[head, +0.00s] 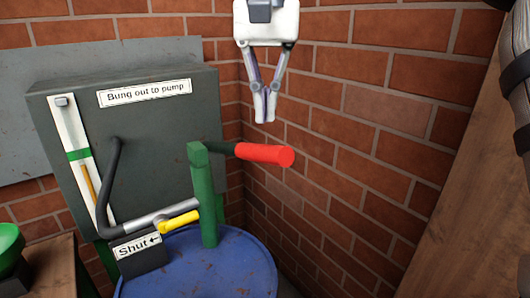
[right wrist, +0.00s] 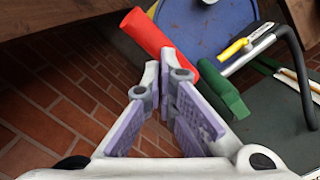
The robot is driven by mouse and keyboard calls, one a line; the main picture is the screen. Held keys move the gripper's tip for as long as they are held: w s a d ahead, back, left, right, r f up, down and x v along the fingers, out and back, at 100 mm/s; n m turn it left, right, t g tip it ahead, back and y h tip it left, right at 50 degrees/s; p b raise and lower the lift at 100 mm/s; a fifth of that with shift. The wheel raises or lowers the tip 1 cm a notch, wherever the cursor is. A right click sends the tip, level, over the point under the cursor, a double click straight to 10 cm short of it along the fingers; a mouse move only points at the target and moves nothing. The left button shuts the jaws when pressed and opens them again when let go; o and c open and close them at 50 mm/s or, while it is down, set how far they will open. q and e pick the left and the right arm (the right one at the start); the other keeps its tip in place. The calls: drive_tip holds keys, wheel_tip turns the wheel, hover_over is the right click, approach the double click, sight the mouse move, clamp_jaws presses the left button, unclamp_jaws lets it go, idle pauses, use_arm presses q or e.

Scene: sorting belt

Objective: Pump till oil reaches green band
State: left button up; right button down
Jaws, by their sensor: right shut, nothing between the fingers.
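The pump is a green post (head: 203,190) on a blue drum (head: 240,272); its lever points right and ends in a red grip (head: 265,154). The grip also shows in the right wrist view (right wrist: 147,32), beyond my fingertips. My right gripper (head: 265,116) is shut and empty, pointing down above the red grip and apart from it. The white gauge (head: 103,218) on the dark box has a green band (head: 77,154). The orange oil column (head: 89,185) tops out just below that band. A small grey cap (head: 61,101) sits at the gauge's top. My left gripper is out of view.
A yellow tap lever (head: 179,221) sits on the grey pipe beside a "Shut" sign (head: 137,245). A green object (head: 10,243) stands at the left edge. Brick wall lies behind.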

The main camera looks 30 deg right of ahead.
sight(266, 157)
drive_tip(key=shift+s+a+f, duration=0.1)
drive_tip(key=shift+f, duration=1)
drive_tip(key=shift+s+f, duration=0.1)
drive_tip(key=shift+f, duration=0.95)
drive_tip(key=shift+f, duration=2.2)
drive_tip(key=shift+w+d+r, duration=0.25)
drive_tip(key=shift+w+d, duration=0.25)
drive_tip(key=shift+w, duration=0.15)
drive_tip(key=shift+w+d+r, duration=0.25)
drive_tip(key=shift+w+d, duration=0.2)
drive_tip(key=shift+w, duration=0.15)
